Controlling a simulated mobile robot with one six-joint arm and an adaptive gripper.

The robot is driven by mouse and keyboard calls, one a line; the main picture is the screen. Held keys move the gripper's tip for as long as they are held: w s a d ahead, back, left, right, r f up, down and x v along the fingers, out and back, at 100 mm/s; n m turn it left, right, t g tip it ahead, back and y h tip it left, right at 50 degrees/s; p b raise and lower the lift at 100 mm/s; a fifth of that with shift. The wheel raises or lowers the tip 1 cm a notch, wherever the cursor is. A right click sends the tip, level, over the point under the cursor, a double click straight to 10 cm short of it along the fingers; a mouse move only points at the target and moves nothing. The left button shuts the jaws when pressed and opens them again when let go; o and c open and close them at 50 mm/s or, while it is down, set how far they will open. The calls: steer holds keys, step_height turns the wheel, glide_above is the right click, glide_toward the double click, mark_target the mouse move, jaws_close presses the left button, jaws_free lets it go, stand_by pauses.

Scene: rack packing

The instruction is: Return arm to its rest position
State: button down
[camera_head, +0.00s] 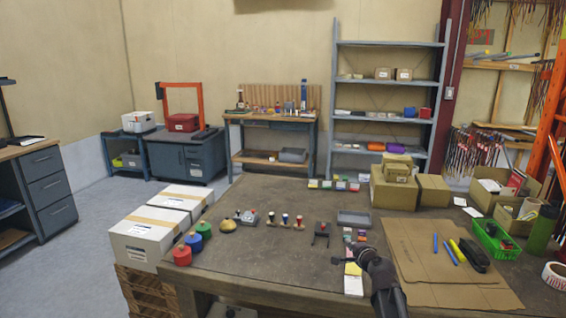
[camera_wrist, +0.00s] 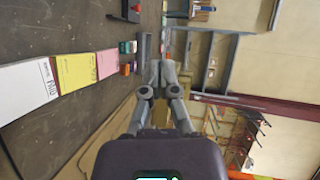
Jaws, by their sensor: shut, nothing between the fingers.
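My gripper (camera_head: 340,261) is above the front right part of the workbench (camera_head: 270,245), at the end of my dark arm. In the wrist view, my gripper (camera_wrist: 162,66) has its fingers together, with nothing held between them. The white card also shows in the head view (camera_head: 353,285), just below the gripper. The arm hides part of the bench behind it.
A small black rack (camera_head: 321,236) and a grey tray (camera_head: 353,219) stand close by. Cardboard boxes (camera_head: 394,190), a green basket (camera_head: 492,238) and flat cardboard (camera_head: 430,255) are to the right. Red, blue and green weights (camera_head: 203,230) stand at the left edge. The bench's middle is mostly clear.

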steer(key=s+a+f+n+g+b, duration=0.1)
steer(key=s+a+f+n+g, duration=0.1)
steer(key=s+f+n, duration=0.1)
steer(key=s+a+f+n+g+b, duration=0.2)
steer(key=s+a+f+n+g, duration=0.1)
steer(key=f, duration=0.3)
steer(key=s+a+f+n+g+y+b, duration=0.1)
steer(key=s+a+f+n+g+b, duration=0.1)
steer(key=s+f+n, duration=0.1)
steer(key=shift+s+a+f, duration=0.15)
steer(key=shift+s+f, duration=0.15)
steer(key=shift+f, duration=0.3)
steer(key=shift+s+a+f, duration=0.1)
steer(key=shift+s+f, duration=0.15)
steer(key=shift+f, duration=0.35)
steer(key=s+d+f+n+g+h+b, duration=0.1)
steer(key=s+f+n+g+h+b, duration=0.15)
steer(key=s+f+g, duration=0.35)
steer(key=s+d+f+n+g+h+b, duration=0.2)
steer(key=s+f+n, duration=0.15)
steer(key=s, duration=0.55)
step_height(320, 180, up, 19)
steer(key=p, duration=1.9)
steer(key=shift+a+r, duration=0.15)
steer(key=shift+a, duration=0.05)
